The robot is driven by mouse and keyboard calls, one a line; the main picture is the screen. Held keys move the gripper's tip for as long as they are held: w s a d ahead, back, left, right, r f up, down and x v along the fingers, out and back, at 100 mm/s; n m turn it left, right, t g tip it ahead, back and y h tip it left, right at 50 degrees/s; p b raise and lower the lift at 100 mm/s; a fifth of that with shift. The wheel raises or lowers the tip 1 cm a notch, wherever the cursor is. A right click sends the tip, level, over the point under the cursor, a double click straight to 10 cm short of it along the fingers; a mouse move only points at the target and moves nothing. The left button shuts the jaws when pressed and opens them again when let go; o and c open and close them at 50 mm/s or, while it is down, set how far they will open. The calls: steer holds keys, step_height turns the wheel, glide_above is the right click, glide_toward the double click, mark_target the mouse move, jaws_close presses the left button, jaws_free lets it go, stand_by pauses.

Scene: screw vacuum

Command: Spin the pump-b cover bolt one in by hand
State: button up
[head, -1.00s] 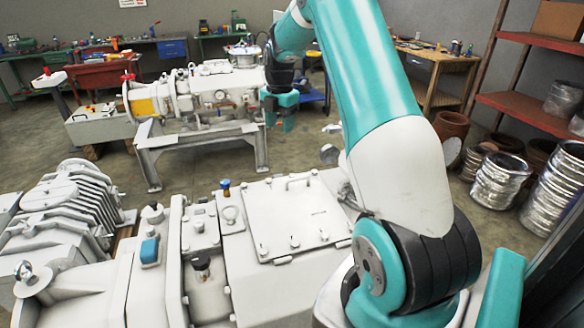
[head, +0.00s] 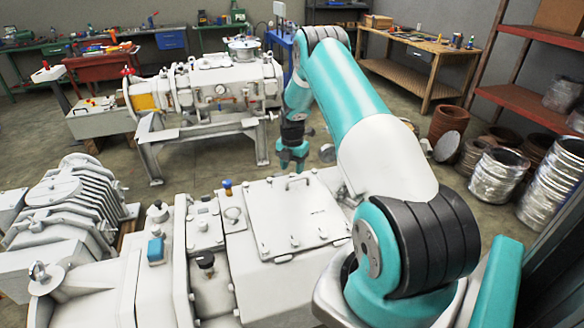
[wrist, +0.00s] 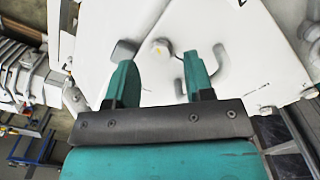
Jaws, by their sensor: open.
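A white pump with a flat cover plate (head: 310,212) stands in the foreground of the head view. Several bolts line its edges, one at the front edge (head: 295,241), and a bar handle (head: 297,182) is near its back. I cannot tell which pump is pump-b or which bolt is bolt one. My gripper (head: 292,160) is beyond the cover's back edge, pointing down. In the wrist view my gripper (wrist: 160,66) is open and empty. A round bolt head (wrist: 160,47) shows on a white surface (wrist: 180,20) ahead, between the fingertips in the picture; contact is not visible.
Another white pump (head: 215,90) on a metal stand is behind. A finned machine (head: 75,195) stands at left.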

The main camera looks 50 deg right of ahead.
mark_target(292, 176)
steer(key=shift+f, duration=1.1)
jaws_close()
